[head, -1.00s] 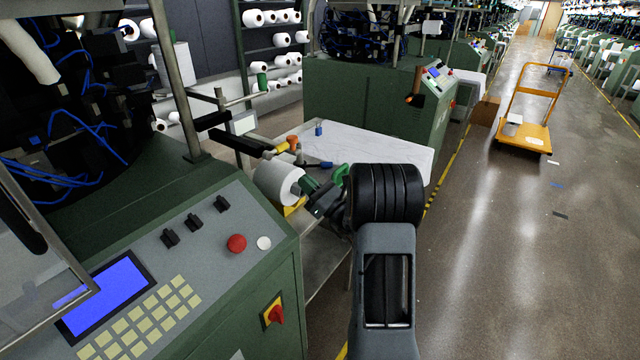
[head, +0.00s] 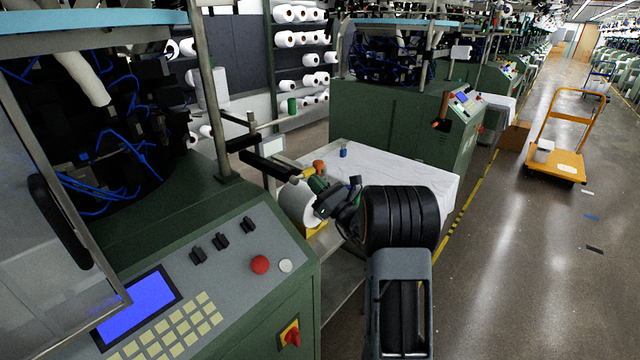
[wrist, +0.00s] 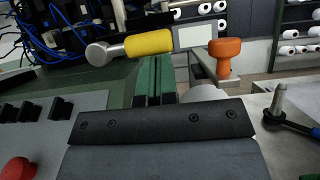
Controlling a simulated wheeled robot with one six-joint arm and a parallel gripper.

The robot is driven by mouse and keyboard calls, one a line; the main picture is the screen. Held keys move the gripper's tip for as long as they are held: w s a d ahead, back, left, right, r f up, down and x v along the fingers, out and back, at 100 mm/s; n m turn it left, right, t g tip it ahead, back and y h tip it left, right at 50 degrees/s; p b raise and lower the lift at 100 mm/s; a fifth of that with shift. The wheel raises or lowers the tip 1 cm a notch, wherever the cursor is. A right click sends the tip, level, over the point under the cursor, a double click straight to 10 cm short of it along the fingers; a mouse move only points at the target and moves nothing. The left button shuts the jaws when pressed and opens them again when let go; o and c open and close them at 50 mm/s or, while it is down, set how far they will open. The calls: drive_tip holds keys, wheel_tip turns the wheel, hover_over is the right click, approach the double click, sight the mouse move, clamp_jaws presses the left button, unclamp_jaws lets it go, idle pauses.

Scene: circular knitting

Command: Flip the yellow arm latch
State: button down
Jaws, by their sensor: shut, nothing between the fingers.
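The yellow arm latch (wrist: 148,43) is a yellow sleeve with a rounded metal end. It lies nearly level across the upper part of the wrist view. In the head view its yellow part (head: 309,173) shows small beside an orange knob (head: 319,167). My gripper (wrist: 155,65) has its green fingers pressed together, with nothing between them. The fingertips appear just below the yellow sleeve in the wrist view; I cannot tell whether they touch it. In the head view my gripper (head: 317,186) is just below the latch, above the white yarn cone (head: 297,206).
The orange knob (wrist: 225,50) stands right of the latch. A white-covered table (head: 405,180) holds a small blue item (head: 343,150). A dark tool (wrist: 288,121) and upright metal pin show at wrist-view right. The green machine's control panel (head: 215,275) is at left.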

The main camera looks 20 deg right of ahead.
wheel_tip(320, 180, up, 8)
drive_tip(key=a+n+g+y+b, duration=0.2)
drive_tip(key=n+g+b, duration=0.7)
drive_tip(key=n, duration=1.2)
drive_tip(key=shift+s+n+y+b, duration=0.3)
drive_tip(key=shift+s+y+b, duration=0.15)
drive_tip(key=shift+y+b, duration=1.05)
drive_tip(key=shift+r, duration=0.15)
drive_tip(key=shift+d, duration=0.15)
